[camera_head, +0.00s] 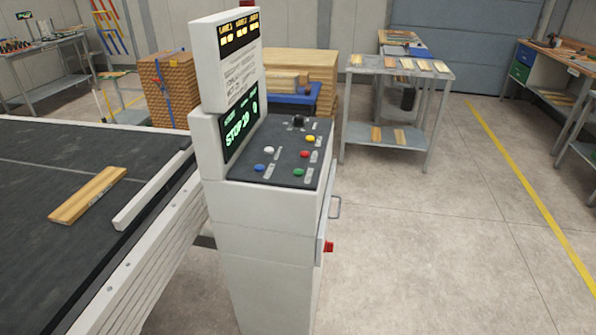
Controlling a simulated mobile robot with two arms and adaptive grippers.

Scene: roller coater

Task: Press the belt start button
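The control console (262,220) stands in the centre, a pale cabinet with a dark sloped button panel (290,175). The small labels are too small to read, so I cannot tell which button starts the belt. The console screen (241,132) shows green text that looks like "STOP". The dark belt (45,170) lies at left. Neither gripper is in view.
A wooden board (88,194) lies on the belt, beside a pale guide rail (153,190). A red knob (328,247) sticks out from the console's right side. A grey table (400,66) with wood pieces stands behind. The floor (440,240) right of the console is clear.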

